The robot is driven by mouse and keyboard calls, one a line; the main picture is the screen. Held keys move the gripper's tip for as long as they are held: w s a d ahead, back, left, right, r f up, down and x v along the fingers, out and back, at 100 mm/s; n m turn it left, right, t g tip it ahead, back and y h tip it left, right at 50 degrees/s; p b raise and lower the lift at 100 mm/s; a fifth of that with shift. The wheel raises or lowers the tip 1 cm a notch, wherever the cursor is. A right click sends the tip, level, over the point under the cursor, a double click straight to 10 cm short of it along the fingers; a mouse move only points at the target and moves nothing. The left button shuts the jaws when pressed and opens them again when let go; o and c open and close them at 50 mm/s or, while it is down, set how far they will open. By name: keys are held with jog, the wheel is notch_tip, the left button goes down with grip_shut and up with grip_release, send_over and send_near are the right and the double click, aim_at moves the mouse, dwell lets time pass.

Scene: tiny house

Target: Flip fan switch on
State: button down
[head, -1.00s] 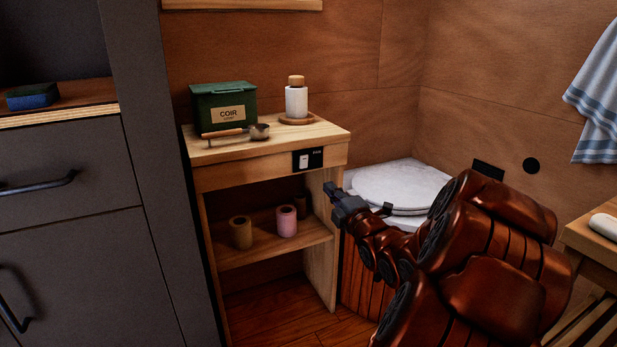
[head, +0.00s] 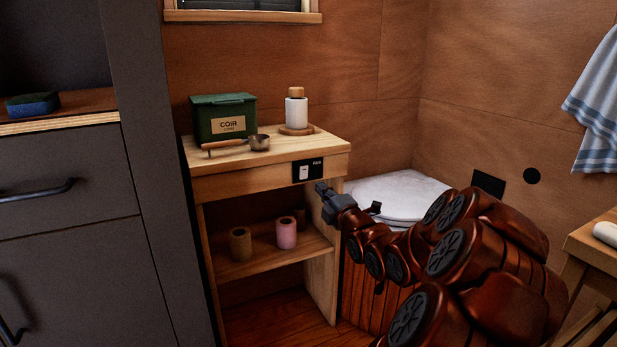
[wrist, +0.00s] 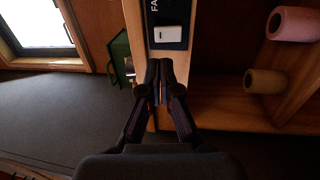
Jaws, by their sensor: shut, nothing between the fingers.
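The fan switch is a white rocker (head: 304,172) on a black plate (head: 314,166) set in the front edge of the wooden shelf unit (head: 231,184). In the wrist view the white rocker (wrist: 168,34) lies just ahead of the fingertips, on the black plate with part of a label showing. My gripper (head: 320,187) is shut and empty, just below and slightly right of the switch in the head view. In the wrist view my gripper (wrist: 161,64) has its fingers together. I cannot tell whether the fingertips touch the plate.
A green coir box (head: 224,119), a scoop (head: 258,142) and a white bottle (head: 296,108) stand on the unit. A brown roll (head: 240,244) and a pink roll (head: 286,232) sit on the lower shelf. A toilet lid (head: 398,194) is behind my arm; a grey cabinet (head: 65,200) is at left.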

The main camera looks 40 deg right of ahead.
jog(key=shift+b+x, duration=1)
jog(key=shift+x, duration=3.35)
jog(key=shift+w, duration=0.1)
jog(key=shift+w+d+r+g+p, duration=0.15)
jog(key=shift+w+g+p, duration=0.15)
jog(key=shift+p, duration=0.2)
jog(key=shift+s, duration=0.1)
jog(key=shift+s+a+b, duration=0.2)
jog(key=shift+s+b, duration=0.35)
jog(key=shift+b, duration=0.05)
jog(key=p, duration=0.2)
send_near(304, 170)
jog(key=s+a+r, duration=0.2)
jog(key=s+r, duration=0.1)
jog(key=s, duration=0.3)
